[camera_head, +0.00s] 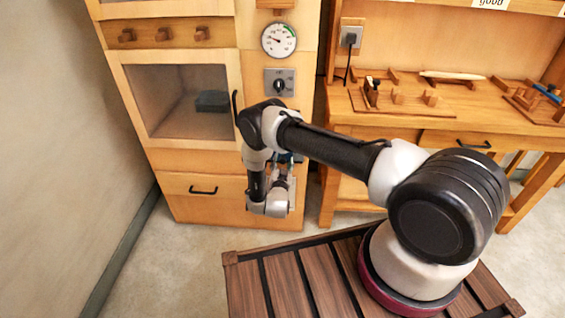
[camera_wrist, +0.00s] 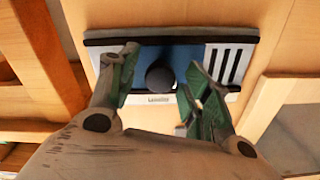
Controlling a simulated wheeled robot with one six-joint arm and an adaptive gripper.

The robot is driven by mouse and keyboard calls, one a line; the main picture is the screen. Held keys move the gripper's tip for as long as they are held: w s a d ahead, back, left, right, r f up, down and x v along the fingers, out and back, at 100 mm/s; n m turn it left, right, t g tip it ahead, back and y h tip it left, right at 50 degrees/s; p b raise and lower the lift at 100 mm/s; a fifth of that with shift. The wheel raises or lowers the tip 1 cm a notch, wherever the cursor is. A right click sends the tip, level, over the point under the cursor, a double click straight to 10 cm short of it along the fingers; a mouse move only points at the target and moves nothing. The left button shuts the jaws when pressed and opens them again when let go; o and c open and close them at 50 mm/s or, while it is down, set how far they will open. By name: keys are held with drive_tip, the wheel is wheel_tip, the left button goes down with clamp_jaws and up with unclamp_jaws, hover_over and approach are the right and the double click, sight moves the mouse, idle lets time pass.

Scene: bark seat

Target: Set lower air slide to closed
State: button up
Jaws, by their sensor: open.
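The lower air slide (camera_wrist: 190,62) shows in the wrist view as a blue plate between two dark rails, with a round dark knob (camera_wrist: 160,77) standing out from it. White and dark slots show at the plate's right end. A small label under the knob is too blurred to read. My gripper (camera_wrist: 163,68) is open, with one green-padded finger on each side of the knob. Gaps show between the knob and both fingers. In the head view my arm hides most of the slide and the gripper on the cabinet's front.
The wooden cabinet has a round gauge (camera_head: 279,40), a dial switch (camera_head: 280,83) and a windowed door (camera_head: 183,100) with a dark block behind it. A drawer (camera_head: 205,200) is below. A workbench (camera_head: 450,118) with tools stands to the right. Clear floor lies at left.

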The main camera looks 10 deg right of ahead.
drive_tip(key=shift+w+d, duration=0.15)
drive_tip(key=shift+w, duration=0.25)
clamp_jaws()
drive_tip(key=w+a, duration=0.2)
drive_tip(key=a, duration=0.3)
drive_tip(key=shift+a, duration=0.4)
unclamp_jaws()
drive_tip(key=shift+a, duration=0.15)
drive_tip(key=shift+s, duration=0.1)
drive_tip(key=v, duration=1.2)
